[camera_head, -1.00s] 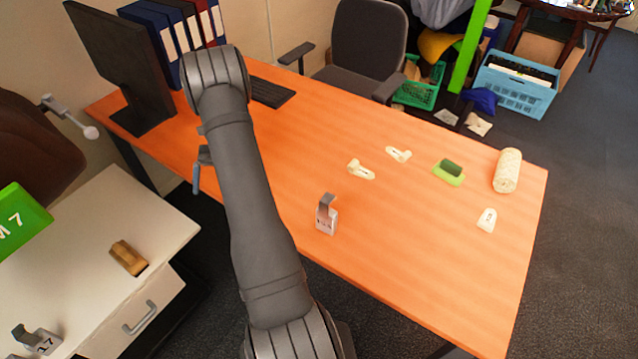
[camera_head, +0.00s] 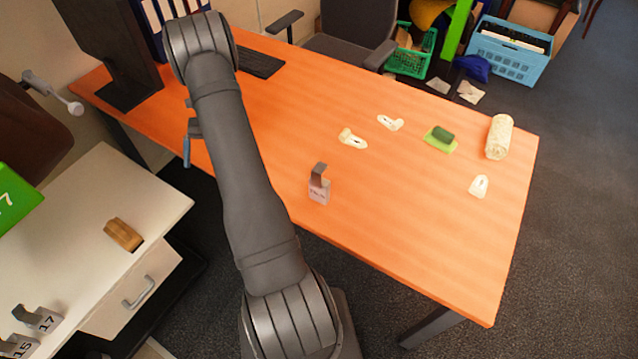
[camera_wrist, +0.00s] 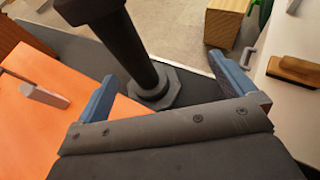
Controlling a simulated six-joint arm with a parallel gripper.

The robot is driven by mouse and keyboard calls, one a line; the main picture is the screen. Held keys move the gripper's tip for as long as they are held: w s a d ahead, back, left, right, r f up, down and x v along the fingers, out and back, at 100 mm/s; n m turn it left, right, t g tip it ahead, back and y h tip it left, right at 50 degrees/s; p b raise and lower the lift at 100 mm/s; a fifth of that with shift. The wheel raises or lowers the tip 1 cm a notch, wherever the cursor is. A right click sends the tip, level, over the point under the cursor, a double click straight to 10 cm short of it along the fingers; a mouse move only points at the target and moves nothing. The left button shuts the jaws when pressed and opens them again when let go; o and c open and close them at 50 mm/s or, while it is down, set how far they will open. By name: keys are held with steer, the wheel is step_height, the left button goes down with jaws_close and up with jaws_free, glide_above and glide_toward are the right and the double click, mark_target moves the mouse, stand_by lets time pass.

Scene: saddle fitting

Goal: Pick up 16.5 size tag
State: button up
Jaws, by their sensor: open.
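A grey metal size tag with a pale label face (camera_head: 319,190) stands upright on the near edge of the orange desk (camera_head: 400,225). Its label is too small to read surely. A tag also shows at the left in the wrist view (camera_wrist: 44,95). Tags marked 17 (camera_head: 44,319) and 15 (camera_head: 20,345) stand on the white cabinet at the lower left. My gripper shows its blue fingers spread apart with nothing between them in the wrist view (camera_wrist: 163,68). In the head view it is partly hidden behind my arm, left of the desk tag and apart from it.
Several pale pieces, including one (camera_head: 352,139), lie on the desk. A green pad (camera_head: 440,141) and a cream roll (camera_head: 499,137) are at the right. A monitor (camera_head: 105,45) stands at the back left. A wooden brush (camera_head: 123,234) lies on the cabinet (camera_head: 110,185).

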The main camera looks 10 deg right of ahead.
steer(key=c, duration=0.5)
